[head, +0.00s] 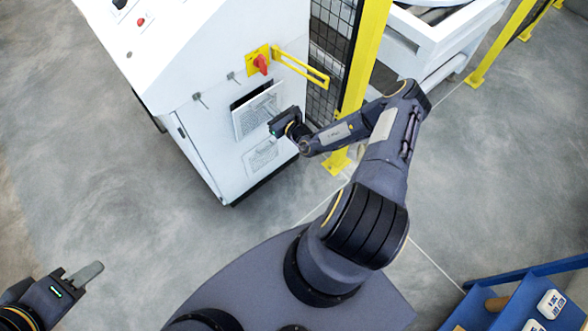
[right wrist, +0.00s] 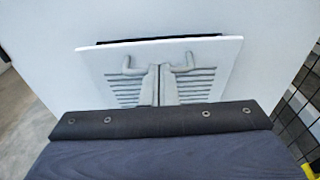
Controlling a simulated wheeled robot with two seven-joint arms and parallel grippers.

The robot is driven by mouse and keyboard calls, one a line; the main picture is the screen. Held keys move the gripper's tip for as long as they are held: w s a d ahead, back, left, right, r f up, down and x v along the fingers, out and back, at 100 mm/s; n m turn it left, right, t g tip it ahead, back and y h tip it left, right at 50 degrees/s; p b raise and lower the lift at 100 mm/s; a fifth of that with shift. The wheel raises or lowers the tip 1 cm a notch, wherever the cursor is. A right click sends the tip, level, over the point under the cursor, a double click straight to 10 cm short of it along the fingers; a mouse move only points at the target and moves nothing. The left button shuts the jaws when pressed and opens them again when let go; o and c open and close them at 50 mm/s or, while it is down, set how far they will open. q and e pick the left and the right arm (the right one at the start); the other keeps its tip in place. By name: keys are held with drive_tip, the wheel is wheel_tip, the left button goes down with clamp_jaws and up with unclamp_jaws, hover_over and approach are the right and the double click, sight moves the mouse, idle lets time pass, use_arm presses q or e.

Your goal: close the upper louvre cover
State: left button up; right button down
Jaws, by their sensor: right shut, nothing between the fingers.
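The upper louvre cover (head: 257,112) is a white slatted panel on the front of the white cabinet. It leans out at its top, and a dark opening (head: 238,101) shows above it. In the right wrist view, the cover (right wrist: 220,72) fills the middle, with a dark gap along its top edge. My right gripper (head: 274,128) is at the cover's lower right. Its grey fingers (right wrist: 160,80) are shut and empty in front of the slats; I cannot tell whether they touch. My left gripper (head: 88,273) is far off at the lower left, over floor.
A second louvre panel (head: 262,156) sits lower on the cabinet (head: 185,55). A red switch (head: 261,63) and a yellow bar (head: 301,68) are above the cover. A yellow post (head: 363,60) and black mesh fence stand close on the right. Floor left of the cabinet is clear.

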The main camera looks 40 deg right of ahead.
sight(260, 96)
drive_tip(key=shift+w+a+r, duration=0.1)
drive_tip(key=shift+w+r, duration=0.25)
drive_tip(key=shift+w, duration=0.45)
drive_tip(key=shift+w+r, duration=0.3)
drive_tip(key=shift+w, duration=0.5)
use_arm(q)
drive_tip(key=shift+r, duration=0.35)
use_arm(e)
drive_tip(key=shift+r, duration=0.1)
